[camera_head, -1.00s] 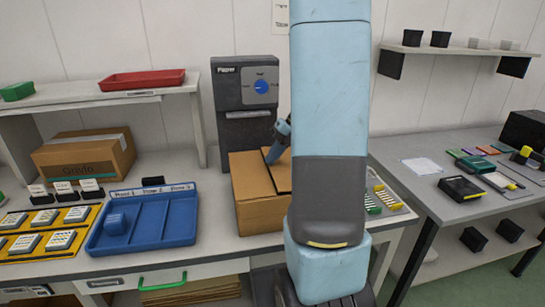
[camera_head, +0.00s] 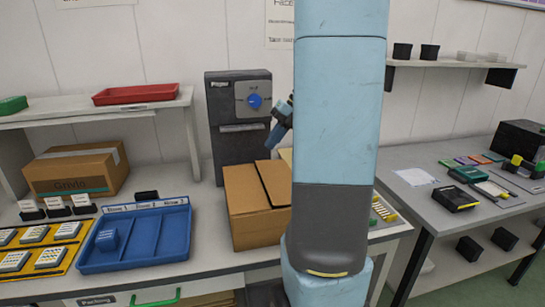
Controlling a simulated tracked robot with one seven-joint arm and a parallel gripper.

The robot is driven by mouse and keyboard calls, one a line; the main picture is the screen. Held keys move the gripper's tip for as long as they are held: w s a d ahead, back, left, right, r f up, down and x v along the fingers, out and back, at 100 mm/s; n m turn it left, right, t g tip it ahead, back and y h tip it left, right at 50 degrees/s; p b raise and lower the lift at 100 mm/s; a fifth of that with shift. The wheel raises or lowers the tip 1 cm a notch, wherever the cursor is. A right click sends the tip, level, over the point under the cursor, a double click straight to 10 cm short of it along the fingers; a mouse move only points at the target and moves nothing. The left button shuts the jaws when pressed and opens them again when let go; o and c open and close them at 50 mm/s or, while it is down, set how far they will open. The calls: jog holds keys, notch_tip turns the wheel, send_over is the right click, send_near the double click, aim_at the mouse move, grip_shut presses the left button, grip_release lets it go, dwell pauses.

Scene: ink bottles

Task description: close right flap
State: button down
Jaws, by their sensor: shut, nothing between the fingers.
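The brown cardboard box (camera_head: 257,225) stands on the bench, partly hidden on its right by my arm. Its left top panel (camera_head: 243,190) lies roughly flat. Another top panel (camera_head: 275,182) lies to the right of a dark line, and my arm cuts off its right side. A paler piece (camera_head: 286,156) shows behind it, beside my arm; I cannot tell whether it is a raised flap. My gripper (camera_head: 272,143) is shut and empty, above the back of the box and apart from it. Its fingertips are small and partly hidden.
A grey machine with a blue dial (camera_head: 253,101) stands behind the box. A blue divided tray (camera_head: 140,262) is left of it. A yellow rack (camera_head: 22,262) and a Grivlo carton (camera_head: 78,172) are farther left. A side table (camera_head: 428,208) is at right.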

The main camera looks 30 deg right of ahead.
aim_at(266, 180)
notch_tip(266, 180, up, 5)
jog(key=a+f+n+h, duration=0.1)
jog(key=f+n+h, duration=0.1)
jog(key=f+n, duration=0.3)
jog(key=f+n+g+h, duration=0.1)
jog(key=f+n+h, duration=0.1)
jog(key=f+n, duration=0.2)
jog(key=a+f+n+g+h, duration=0.1)
jog(key=f+n, duration=0.4)
jog(key=n, duration=0.4)
jog(key=shift+s+a+f+h, duration=0.2)
jog(key=shift+a+f+h, duration=0.1)
jog(key=shift+h, duration=0.1)
